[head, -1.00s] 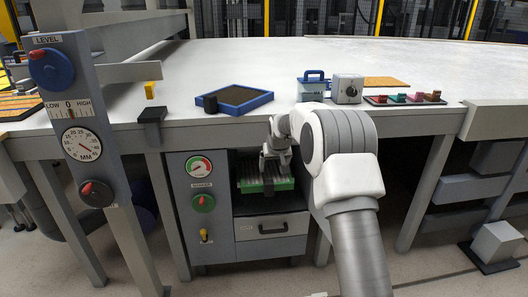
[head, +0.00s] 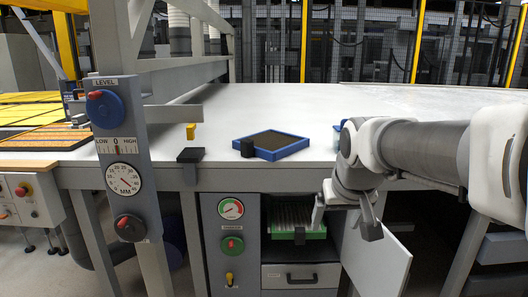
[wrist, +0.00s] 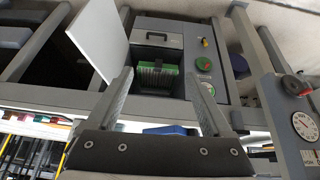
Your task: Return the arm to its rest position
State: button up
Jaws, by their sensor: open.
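My arm (head: 420,147) reaches in from the right, across the front edge of the white table. My gripper (head: 344,218) hangs in front of the table edge, beside the open cabinet bay, with its fingers apart and nothing between them. In the wrist view my gripper (wrist: 161,84) shows two spread fingers with the bay seen between them. A green rack of thin upright plates (head: 300,234) sits inside the bay, apart from my gripper; it also shows in the wrist view (wrist: 157,83).
A white door panel (head: 378,255) stands open right of the bay, close below my gripper. A drawer (head: 300,277) lies under the bay. A blue-rimmed tray (head: 271,146) is on the table. A dial post (head: 124,170) stands left. The table behind is largely clear.

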jog(key=s+f, duration=0.2)
jog(key=s, duration=0.7)
jog(key=s+f, duration=0.2)
jog(key=s, duration=0.8)
notch_tip(320, 180, up, 19)
jog(key=p, duration=1.9)
jog(key=shift+w, duration=0.35)
